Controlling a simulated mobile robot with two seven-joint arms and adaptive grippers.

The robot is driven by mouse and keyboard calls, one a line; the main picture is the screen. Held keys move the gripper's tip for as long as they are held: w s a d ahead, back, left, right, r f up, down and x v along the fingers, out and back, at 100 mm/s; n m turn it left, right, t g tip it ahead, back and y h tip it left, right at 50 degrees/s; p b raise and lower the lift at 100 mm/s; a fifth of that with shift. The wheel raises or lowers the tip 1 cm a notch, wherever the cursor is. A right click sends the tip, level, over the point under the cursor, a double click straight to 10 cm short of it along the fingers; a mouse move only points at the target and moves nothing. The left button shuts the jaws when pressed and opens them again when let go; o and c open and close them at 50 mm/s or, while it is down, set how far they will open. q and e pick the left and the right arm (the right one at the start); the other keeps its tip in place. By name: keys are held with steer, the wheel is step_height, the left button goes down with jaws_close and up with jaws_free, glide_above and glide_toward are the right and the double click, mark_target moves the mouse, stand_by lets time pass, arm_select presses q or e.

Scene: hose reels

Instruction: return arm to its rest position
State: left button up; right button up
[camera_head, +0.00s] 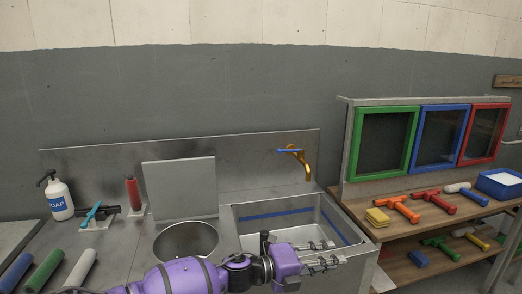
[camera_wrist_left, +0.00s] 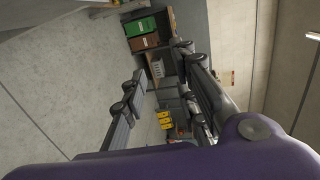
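My left arm is purple and comes in from the bottom of the head view. Its gripper (camera_head: 324,254) is over the front part of the sink (camera_head: 253,212), pointing right. In the left wrist view the two dark fingers of the left gripper (camera_wrist_left: 160,98) stand apart with nothing between them. The gripper is open and empty. My right arm and gripper are not in view.
A gold faucet (camera_head: 307,165) with a blue handle stands behind the sink. A soap bottle (camera_head: 60,197) stands far left. A wooden shelf at right holds orange and red tools (camera_head: 403,208) and a blue bin (camera_head: 499,184).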

arm_select(q)
steer(key=s+a+f+n+t+y, duration=0.35)
steer(key=s+a+f+n, duration=0.2)
steer(key=a+n, duration=0.3)
steer(key=s+a+f+n+t+y+p, duration=0.1)
steer(key=s+a+f+n+t+y, duration=0.1)
steer(key=s+a+f+n+y, duration=0.45)
steer(key=s+a+f+n+t+y, duration=0.15)
steer(key=s+a+f+n, duration=0.25)
steer(key=a+f+n, duration=0.65)
steer(key=s+a+f+n+g+y, duration=0.1)
steer(key=s+a+f+n, duration=0.1)
steer(key=s, duration=0.6)
steer(key=s+a+f+n+g+y, duration=0.1)
steer(key=s+a+f+n, duration=0.1)
steer(key=s+a, duration=0.3)
steer(key=s+a+f+n+g+y, duration=0.1)
steer(key=s+a+f+n+y, duration=0.1)
steer(key=s, duration=0.8)
steer(key=shift+s+a+f+n, duration=0.4)
steer(key=shift+a+f+n, duration=0.15)
steer(key=shift+a+f, duration=0.5)
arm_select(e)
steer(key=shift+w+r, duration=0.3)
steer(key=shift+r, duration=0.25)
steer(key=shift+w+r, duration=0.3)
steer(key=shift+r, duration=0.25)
